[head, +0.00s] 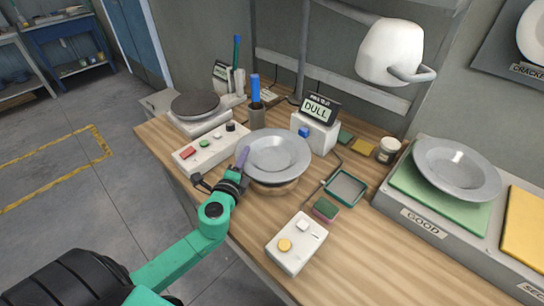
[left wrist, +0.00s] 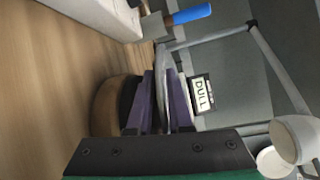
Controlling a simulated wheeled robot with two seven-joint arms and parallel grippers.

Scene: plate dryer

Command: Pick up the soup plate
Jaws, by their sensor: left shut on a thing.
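A grey soup plate (head: 275,153) lies over a round wooden stand (head: 274,187) in the middle of the bench. My left gripper (head: 242,160) reaches it from the left and is shut on its left rim. In the left wrist view the plate (left wrist: 162,66) shows edge-on between the purple fingers, with the stand (left wrist: 112,103) beside it. I cannot tell whether the plate touches the stand. A second grey plate (head: 457,167) rests on the green mat marked GOOD at the right. My right gripper is not in view.
A display reading DULL (head: 318,109) stands behind the plate. A button box (head: 210,147) is to its left, and a pen cup (head: 257,115) behind left. A white lamp (head: 390,50) hangs above. A tray (head: 346,188), a sponge (head: 326,208) and another button box (head: 296,244) are to the right and front.

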